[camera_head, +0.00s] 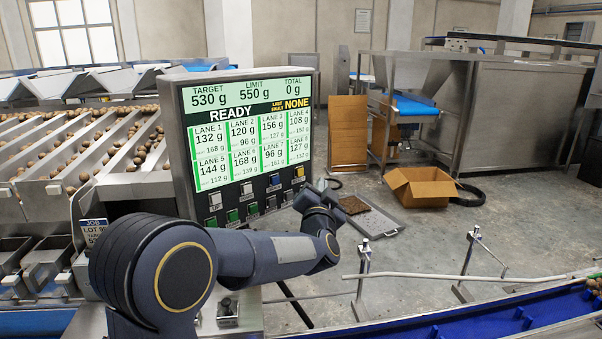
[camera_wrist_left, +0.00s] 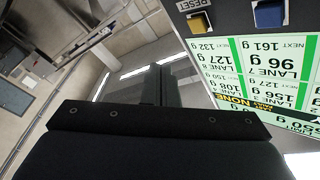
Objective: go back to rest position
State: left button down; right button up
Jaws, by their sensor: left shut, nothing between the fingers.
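My left gripper (camera_head: 322,190) is at the end of my dark arm, by the lower right corner of the control panel (camera_head: 178,130). In the left wrist view its dark fingers (camera_wrist_left: 159,84) are together with nothing between them. The panel's lit screen (camera_head: 250,110) reads READY, target 530 g, total 0 g, last fault NONE. Below the screen is a row of buttons, among them a yellow one (camera_head: 299,171) and a blue one (camera_head: 275,180). I cannot tell whether the gripper touches the panel. My right gripper is not in view.
Sloped lanes (camera_head: 125,150) carrying round brown items stand left of the panel. A blue conveyor (camera_head: 480,330) crosses the front right, with a pale rail (camera_head: 440,277) behind it. An open cardboard box (camera_head: 422,187) and a metal tray (camera_head: 385,228) lie on the open floor beyond.

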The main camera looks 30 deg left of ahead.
pick_arm(q)
jog(key=shift+a, duration=0.1)
dwell(0.5)
jog(key=s+d+f+n+g+h, duration=0.1)
jog(key=s+d+f+g+h, duration=0.2)
jog(key=s, duration=1)
jog(key=s+d+f+n+g+h, duration=0.2)
jog(key=s+f, duration=0.6)
jog(key=s, duration=0.5)
jog(key=s+d+f+n+g+h, duration=0.1)
jog(key=s+d+f+g+h, duration=0.3)
jog(key=s, duration=0.9)
notch_tip(320, 180, down, 3)
jog(key=g+h, duration=0.2)
jog(key=g, duration=0.1)
jog(key=shift+s+d+r+n, duration=0.15)
jog(key=shift+s+d+n, duration=0.05)
jog(key=shift+n, duration=0.1)
